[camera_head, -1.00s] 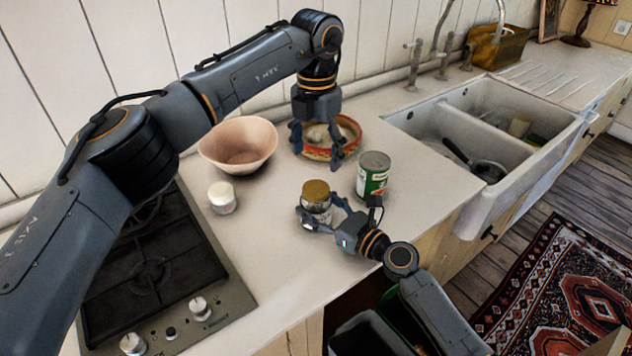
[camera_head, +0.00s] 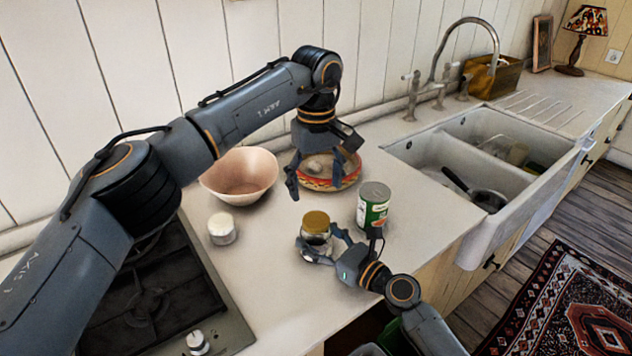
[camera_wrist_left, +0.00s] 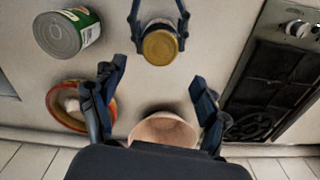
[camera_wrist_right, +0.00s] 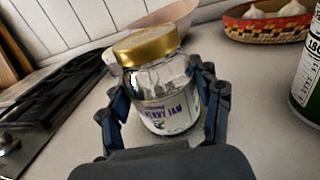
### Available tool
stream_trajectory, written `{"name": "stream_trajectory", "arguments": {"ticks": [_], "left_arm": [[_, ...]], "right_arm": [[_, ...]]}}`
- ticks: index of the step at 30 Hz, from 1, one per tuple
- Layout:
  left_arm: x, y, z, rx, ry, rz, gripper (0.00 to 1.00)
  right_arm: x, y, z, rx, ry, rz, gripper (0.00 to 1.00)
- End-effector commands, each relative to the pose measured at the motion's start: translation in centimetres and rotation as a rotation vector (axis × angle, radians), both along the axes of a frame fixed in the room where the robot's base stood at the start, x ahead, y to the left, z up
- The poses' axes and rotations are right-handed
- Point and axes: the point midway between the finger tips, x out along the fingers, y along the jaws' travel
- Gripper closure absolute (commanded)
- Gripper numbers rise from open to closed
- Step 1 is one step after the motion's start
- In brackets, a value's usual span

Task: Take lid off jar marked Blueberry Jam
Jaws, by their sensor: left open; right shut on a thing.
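The jam jar (camera_head: 317,238) is glass with a gold lid (camera_head: 316,221) on top. It stands upright on the counter, and its label in the right wrist view (camera_wrist_right: 165,110) reads partly "...berry Jam", the start being hard to read. My right gripper (camera_head: 318,250) is shut on the jar's body from the side, below the lid. My left gripper (camera_head: 318,190) is open and empty, above and behind the jar, pointing down. In the left wrist view the gold lid (camera_wrist_left: 160,46) lies beyond my left fingers, apart from them.
A green and white can (camera_head: 373,206) stands right of the jar. A pink bowl (camera_head: 240,177), a small white-lidded jar (camera_head: 222,229) and a patterned basket (camera_head: 349,170) with garlic stand around. The stove (camera_head: 160,300) is left, the sink (camera_head: 480,150) right.

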Motion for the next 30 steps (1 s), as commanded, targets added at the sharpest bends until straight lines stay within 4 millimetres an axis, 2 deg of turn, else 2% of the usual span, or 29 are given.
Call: {"name": "stream_trajectory", "arguments": {"ticks": [6,12,17,30], "left_arm": [[0.0,0.0,0.0,-0.001,0.001,-0.382,0.25],[0.0,0.0,0.0,-0.001,0.001,-0.567,0.25],[0.0,0.0,-1.0,0.0,0.003,-0.604,0.25],[0.0,0.1,-7.1,0.001,0.003,-0.601,0.25]], "right_arm": [[0.0,0.0,-0.1,-0.001,0.002,0.0,1.0],[0.0,0.0,-0.1,-0.001,0.002,0.0,1.0],[0.0,0.0,-0.1,-0.001,0.002,0.0,1.0],[0.0,0.0,-0.1,-0.001,0.002,0.0,1.0]]}}
